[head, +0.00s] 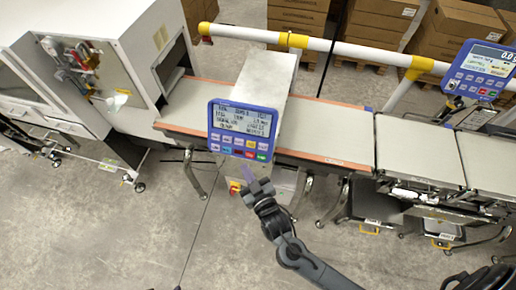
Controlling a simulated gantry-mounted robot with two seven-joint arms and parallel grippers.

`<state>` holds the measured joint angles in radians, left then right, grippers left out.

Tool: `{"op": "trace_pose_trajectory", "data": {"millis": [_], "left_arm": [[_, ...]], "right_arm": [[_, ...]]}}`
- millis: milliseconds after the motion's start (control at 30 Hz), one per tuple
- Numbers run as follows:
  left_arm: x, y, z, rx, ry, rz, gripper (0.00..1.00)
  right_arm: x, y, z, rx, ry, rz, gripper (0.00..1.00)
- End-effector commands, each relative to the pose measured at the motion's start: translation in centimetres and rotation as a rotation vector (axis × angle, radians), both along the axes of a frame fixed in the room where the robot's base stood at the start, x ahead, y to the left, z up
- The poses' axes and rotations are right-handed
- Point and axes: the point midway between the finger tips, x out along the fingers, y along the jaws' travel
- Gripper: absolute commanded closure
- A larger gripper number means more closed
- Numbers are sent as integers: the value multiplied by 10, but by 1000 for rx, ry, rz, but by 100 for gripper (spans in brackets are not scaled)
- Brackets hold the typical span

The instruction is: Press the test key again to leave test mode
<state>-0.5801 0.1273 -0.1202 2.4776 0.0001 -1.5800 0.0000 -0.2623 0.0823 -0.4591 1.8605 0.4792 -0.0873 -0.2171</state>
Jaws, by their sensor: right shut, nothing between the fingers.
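The blue control panel (242,131) stands in front of the belt near the middle of the head view. Its screen (240,121) shows lines of text too small to read fully. Two rows of coloured keys (238,147) sit below the screen; I cannot tell which one is the test key. My right gripper (249,177) is shut and empty, just below the panel's lower edge, pointing up towards the keys. Whether a fingertip touches the panel cannot be made out. My left gripper is not in view.
A conveyor belt (335,132) runs behind the panel, with more belt sections (430,150) to the right. A white machine cabinet (120,65) stands at left. A second blue display (480,72) is at upper right. A white and yellow rail (340,48) and cardboard boxes (375,22) are behind.

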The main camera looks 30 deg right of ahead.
Motion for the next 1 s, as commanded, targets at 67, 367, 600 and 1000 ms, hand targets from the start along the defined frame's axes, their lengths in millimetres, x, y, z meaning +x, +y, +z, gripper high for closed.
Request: {"op": "trace_pose_trajectory", "data": {"millis": [67,367,600,1000], "left_arm": [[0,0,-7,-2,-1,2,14],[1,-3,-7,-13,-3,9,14],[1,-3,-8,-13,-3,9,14],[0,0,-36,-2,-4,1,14]], "right_arm": [[8,4,4,4,-23,6,100],[14,3,11,5,-39,5,100],[14,2,10,5,-39,6,100],[37,-17,-9,3,-40,5,100]]}}
